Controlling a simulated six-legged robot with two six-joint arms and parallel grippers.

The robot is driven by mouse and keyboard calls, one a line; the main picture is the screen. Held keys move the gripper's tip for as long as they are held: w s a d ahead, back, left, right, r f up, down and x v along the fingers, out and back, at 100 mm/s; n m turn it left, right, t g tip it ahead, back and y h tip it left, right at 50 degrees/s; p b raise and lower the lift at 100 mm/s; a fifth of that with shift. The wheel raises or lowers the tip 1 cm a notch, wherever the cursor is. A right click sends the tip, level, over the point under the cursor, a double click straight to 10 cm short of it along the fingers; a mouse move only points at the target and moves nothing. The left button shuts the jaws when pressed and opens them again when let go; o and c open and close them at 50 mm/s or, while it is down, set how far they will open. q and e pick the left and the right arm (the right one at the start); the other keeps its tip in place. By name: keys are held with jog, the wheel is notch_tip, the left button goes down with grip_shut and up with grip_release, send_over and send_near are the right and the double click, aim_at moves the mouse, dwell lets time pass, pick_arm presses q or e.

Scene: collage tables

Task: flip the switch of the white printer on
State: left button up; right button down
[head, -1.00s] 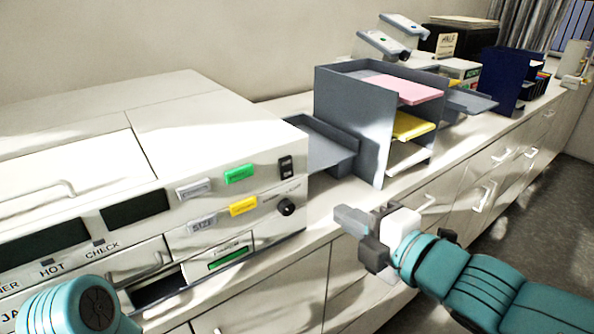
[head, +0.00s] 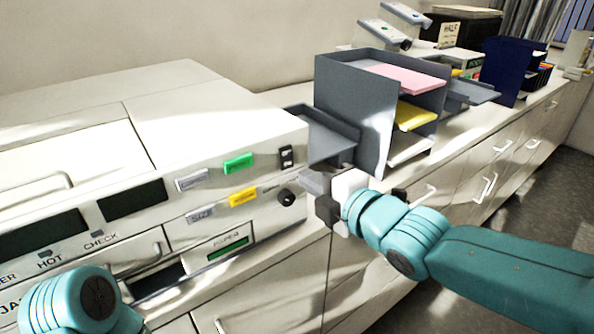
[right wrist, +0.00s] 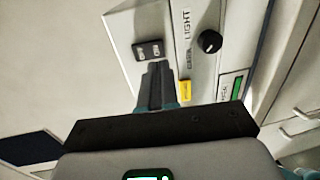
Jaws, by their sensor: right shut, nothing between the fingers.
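The white printer (head: 215,130) fills the left of the head view. Its black rocker switch (head: 286,157) is at the right end of the front panel, above a round black knob (head: 286,197). My right gripper (head: 308,182) is shut and empty, just right of the panel near switch and knob. In the right wrist view the shut fingers (right wrist: 157,80) point toward the switch (right wrist: 149,50), with their tips just below it in the picture. I cannot tell whether they touch. The knob (right wrist: 210,41) is to their right. My left gripper is out of view; only my left arm shows.
A grey paper tray rack (head: 352,110) with pink and yellow paper stands right of the printer. Green (head: 238,162) and yellow (head: 243,197) buttons are left of the switch. The counter front has drawers with white handles (head: 486,187).

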aim_at(288, 167)
jog(key=p+x, duration=0.1)
jog(key=x, duration=0.3)
jog(key=shift+d+r, duration=0.1)
jog(key=shift+w+a, duration=0.25)
jog(key=shift+w+a+f+b, duration=0.1)
jog(key=shift+w+f+b, duration=0.1)
jog(key=shift+b, duration=0.25)
